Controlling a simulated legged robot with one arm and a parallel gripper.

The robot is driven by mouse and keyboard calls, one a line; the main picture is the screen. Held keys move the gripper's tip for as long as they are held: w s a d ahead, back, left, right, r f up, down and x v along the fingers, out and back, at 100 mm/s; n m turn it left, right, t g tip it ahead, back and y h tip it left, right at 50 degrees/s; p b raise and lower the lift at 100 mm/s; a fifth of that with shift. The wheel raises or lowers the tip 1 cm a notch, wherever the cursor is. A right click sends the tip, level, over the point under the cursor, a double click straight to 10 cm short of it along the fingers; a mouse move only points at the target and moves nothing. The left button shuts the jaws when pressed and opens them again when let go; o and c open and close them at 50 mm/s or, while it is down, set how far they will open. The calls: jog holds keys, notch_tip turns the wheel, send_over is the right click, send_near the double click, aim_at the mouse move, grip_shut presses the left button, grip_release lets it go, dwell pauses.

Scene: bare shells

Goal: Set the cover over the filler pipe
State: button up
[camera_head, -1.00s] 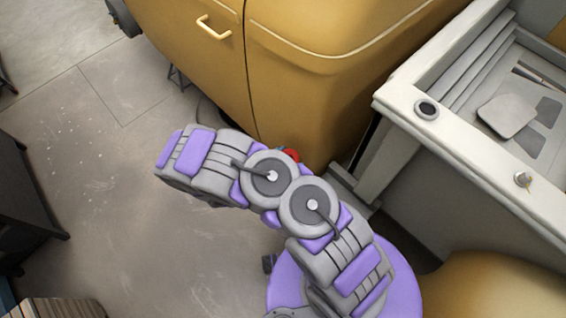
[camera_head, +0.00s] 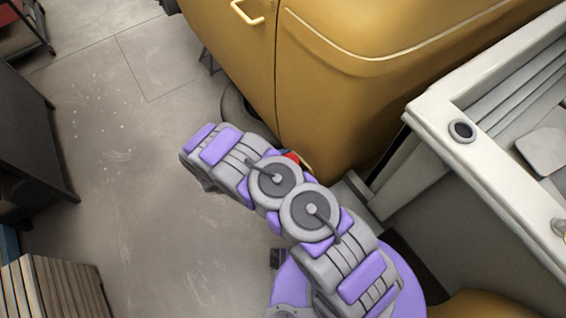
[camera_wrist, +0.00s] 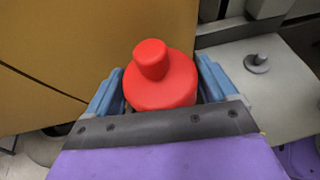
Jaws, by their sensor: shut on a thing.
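The red cover (camera_wrist: 160,80) has a wide round body with a narrower knob on top. My gripper (camera_wrist: 160,68) is shut on it, a blue finger on each side, and holds it near the yellow truck panel. In the head view only a bit of the red cover (camera_head: 291,157) shows behind my arm. A dark round ring (camera_head: 462,131) sits on the pale rim of the truck bed, to the right of my gripper. A grey stub on a round flange (camera_wrist: 257,62) stands right of the cover in the wrist view. I cannot tell which one is the filler pipe.
The yellow truck body (camera_head: 370,90) stands close beyond my gripper. The pale truck bed (camera_head: 480,175) is at the right. Dark shelving (camera_head: 25,140) and stacked boards (camera_head: 60,290) stand at the left. The concrete floor (camera_head: 140,190) between is clear.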

jog(key=shift+w+a+f, duration=0.15)
jog(key=shift+w+a, duration=0.85)
jog(key=shift+w, duration=0.15)
jog(key=shift+w+f+b, duration=0.1)
jog(key=shift+f+b, duration=0.15)
jog(key=shift+b, duration=0.2)
jog(key=shift+f+b, duration=0.5)
jog(key=shift+f, duration=0.95)
jog(key=shift+f, duration=0.4)
jog(key=shift+f, duration=0.2)
jog(key=o, duration=0.8)
